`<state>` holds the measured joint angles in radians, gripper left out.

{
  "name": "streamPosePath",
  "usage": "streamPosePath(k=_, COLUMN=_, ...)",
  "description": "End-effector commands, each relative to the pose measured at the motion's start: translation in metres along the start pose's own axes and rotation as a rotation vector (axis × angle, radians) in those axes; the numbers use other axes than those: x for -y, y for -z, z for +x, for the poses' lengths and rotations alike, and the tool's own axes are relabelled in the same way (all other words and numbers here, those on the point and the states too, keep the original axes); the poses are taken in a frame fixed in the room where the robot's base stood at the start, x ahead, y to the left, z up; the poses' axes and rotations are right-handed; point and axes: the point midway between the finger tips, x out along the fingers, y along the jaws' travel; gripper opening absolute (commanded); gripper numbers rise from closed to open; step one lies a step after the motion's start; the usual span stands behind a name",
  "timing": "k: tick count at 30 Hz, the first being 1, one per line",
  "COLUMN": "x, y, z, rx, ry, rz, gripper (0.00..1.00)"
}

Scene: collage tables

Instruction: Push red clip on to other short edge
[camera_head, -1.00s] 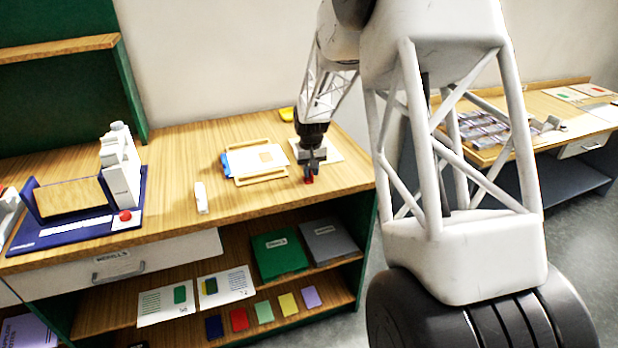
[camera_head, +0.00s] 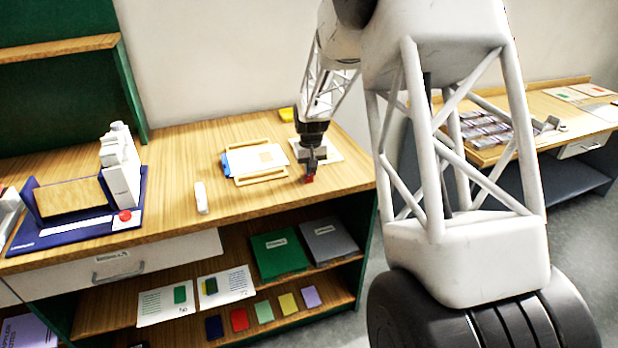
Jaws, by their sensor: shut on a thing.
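My gripper (camera_head: 309,174) points down over the right part of the wooden table and is shut on the red clip (camera_head: 309,179). The red clip shows as a small red piece at the fingertips, at or just above the table top; which I cannot tell. To its left lies a white sheet stack (camera_head: 262,162) in a wooden frame, with a blue clip (camera_head: 225,163) on its left short edge. The stack's right short edge (camera_head: 291,160) is bare of any clip that I can see. The gripper is apart from the stack, to its right and nearer the front.
A white sheet (camera_head: 330,152) lies behind my gripper, partly hidden by it. A yellow item (camera_head: 287,114) lies at the back. A blue-based machine (camera_head: 80,205) stands far left. The table front is clear.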

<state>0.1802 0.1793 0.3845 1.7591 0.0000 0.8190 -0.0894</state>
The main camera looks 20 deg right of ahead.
Motion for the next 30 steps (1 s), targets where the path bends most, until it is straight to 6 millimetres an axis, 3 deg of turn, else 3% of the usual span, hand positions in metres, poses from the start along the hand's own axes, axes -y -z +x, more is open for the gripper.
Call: streamPosePath(k=30, x=0.000, y=0.000, z=-0.036, rx=-0.001, ry=0.000, rz=0.000, gripper=0.00)
